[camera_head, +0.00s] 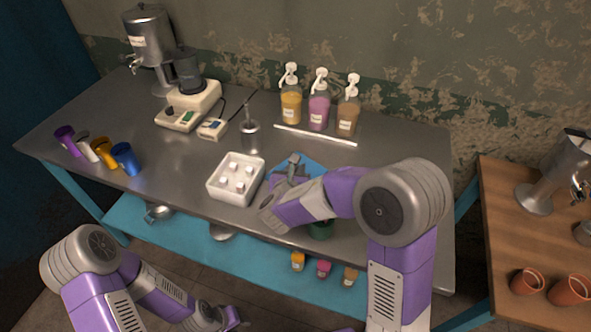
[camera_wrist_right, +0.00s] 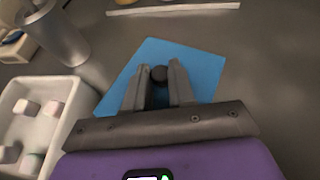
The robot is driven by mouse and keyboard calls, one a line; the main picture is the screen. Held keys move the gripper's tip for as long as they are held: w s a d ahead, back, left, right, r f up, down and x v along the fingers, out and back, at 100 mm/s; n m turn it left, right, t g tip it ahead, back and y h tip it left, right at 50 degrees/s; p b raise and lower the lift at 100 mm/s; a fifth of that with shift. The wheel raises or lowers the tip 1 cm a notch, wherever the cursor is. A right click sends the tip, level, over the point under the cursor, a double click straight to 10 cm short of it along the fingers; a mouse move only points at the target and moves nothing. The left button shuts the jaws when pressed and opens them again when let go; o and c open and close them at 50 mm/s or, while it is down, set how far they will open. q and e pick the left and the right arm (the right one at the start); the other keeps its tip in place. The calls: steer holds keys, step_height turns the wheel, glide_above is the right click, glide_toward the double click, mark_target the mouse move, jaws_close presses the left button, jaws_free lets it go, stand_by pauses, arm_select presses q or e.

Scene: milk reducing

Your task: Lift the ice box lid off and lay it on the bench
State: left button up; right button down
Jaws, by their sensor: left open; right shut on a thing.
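The ice box (camera_head: 212,187) is a white, open-topped box on the bench, with several whitish cubes inside. It also shows at the left of the right wrist view (camera_wrist_right: 62,88). The lid (camera_head: 313,167) is a flat blue square to the right of the box, clear of its opening. In the right wrist view the lid (camera_wrist_right: 150,55) has a dark round knob (camera_wrist_right: 159,73). My right gripper (camera_head: 291,169) is shut on the knob, above the lid. I cannot tell whether the lid touches the bench. My left gripper (camera_head: 235,318) is open, low in front of the bench.
A metal cup with a tool (camera_head: 250,135) stands behind the box. Three pump bottles (camera_head: 319,110) stand at the back behind a pale strip (camera_head: 315,135). A scale and machine (camera_head: 190,100) and coloured cups (camera_head: 125,158) are at the left. Bare bench lies right of the lid.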

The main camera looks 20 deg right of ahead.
steer(key=shift+f+b, duration=0.5)
steer(key=c, duration=0.9)
jaws_free()
steer(key=shift+o, duration=0.2)
